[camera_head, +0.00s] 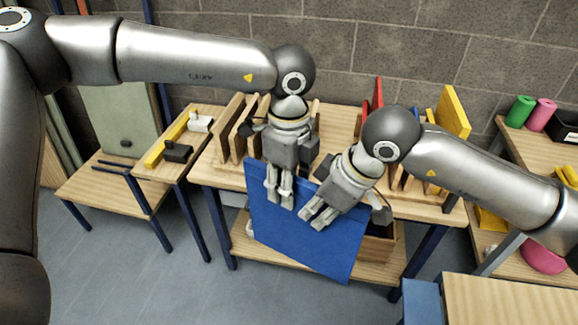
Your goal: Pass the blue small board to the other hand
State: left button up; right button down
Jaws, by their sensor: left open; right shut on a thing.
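The blue small board (305,248) hangs tilted in front of the middle wooden table, its face toward me. My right gripper (313,219) is shut on the board near its upper middle. My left gripper (279,203) is open at the board's upper left part, close beside the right gripper. Its fingers overlap the board in the picture, and I cannot tell whether they touch it. Both grippers hide parts of the board's top edge.
The middle table (327,121) carries upright wooden boards (229,127), a red panel (377,93) and a yellow panel (453,111). A wooden box (378,250) sits on its lower shelf. Another table (106,190) stands left. Green (519,111) and pink (541,114) rolls stand right. Grey floor (160,275) is clear front left.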

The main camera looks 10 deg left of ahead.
pick_arm(q)
jog(key=shift+f, duration=0.4)
pick_arm(e)
jog(key=shift+r, duration=0.1)
pick_arm(q)
jog(key=shift+c, duration=0.3)
jog(key=c, duration=0.7)
grip_shut()
pick_arm(e)
jog(key=shift+s+a, duration=0.1)
jog(key=shift+s, duration=0.05)
jog(key=c, duration=1.3)
grip_release()
pick_arm(q)
jog(key=shift+r, duration=0.1)
pick_arm(e)
jog(key=v, duration=1.2)
